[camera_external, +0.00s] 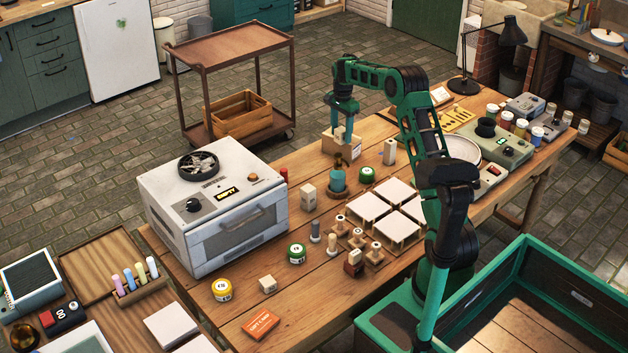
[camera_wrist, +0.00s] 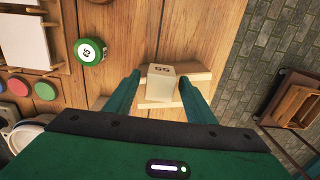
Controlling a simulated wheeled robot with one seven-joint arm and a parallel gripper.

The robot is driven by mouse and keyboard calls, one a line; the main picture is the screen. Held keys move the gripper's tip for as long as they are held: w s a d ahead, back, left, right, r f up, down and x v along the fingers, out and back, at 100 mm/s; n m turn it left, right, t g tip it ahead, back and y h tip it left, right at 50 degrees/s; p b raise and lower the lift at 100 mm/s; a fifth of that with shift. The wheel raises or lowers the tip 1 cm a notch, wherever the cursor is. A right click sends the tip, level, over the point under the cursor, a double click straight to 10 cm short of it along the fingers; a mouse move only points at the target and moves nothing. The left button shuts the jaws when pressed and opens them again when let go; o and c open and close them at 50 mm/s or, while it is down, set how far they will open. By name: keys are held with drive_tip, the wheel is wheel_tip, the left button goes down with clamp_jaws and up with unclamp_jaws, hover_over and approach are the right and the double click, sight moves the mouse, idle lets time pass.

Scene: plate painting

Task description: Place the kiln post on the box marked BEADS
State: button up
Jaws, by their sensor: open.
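My gripper (camera_external: 343,138) points down at a tan box (camera_external: 329,147) near the far edge of the workbench. The box has a pale label on one side, too small to read. In the wrist view my gripper (camera_wrist: 160,83) is open, its two fingers on either side of a cream block (camera_wrist: 161,80) with dark marks on its top, which looks like a kiln post. The tan box (camera_wrist: 196,77) shows behind and beside this block. I cannot tell whether the block rests on the box or stands against it. The fingers hide the block in the external view.
Other pale blocks (camera_external: 390,152) (camera_external: 308,196) stand on the workbench. A white kiln (camera_external: 213,208) stands left. Beyond the far edge is floor and a trolley (camera_external: 228,47).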

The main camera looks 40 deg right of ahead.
sight(341, 129)
wheel_tip(341, 129, up, 12)
drive_tip(key=s+a+r+n, duration=0.1)
drive_tip(key=s+r+n, duration=0.3)
drive_tip(key=s, duration=0.7)
drive_tip(key=s+a+r+n+h, duration=0.1)
drive_tip(key=s+a+r+n, duration=0.15)
drive_tip(key=s, duration=1.25)
drive_tip(key=s+a+f+n, duration=0.2)
drive_tip(key=s+a+f, duration=0.2)
drive_tip(key=s, duration=0.9)
drive_tip(key=s+a+f+n+y, duration=0.1)
drive_tip(key=s+a+f+n, duration=0.2)
drive_tip(key=s, duration=1)
wheel_tip(341, 129, down, 3)
drive_tip(key=shift+s+a+f, duration=0.15)
drive_tip(key=shift+s+a, duration=0.05)
drive_tip(key=shift+a, duration=0.4)
drive_tip(key=shift+w+f, duration=0.25)
drive_tip(key=shift+w, duration=0.35)
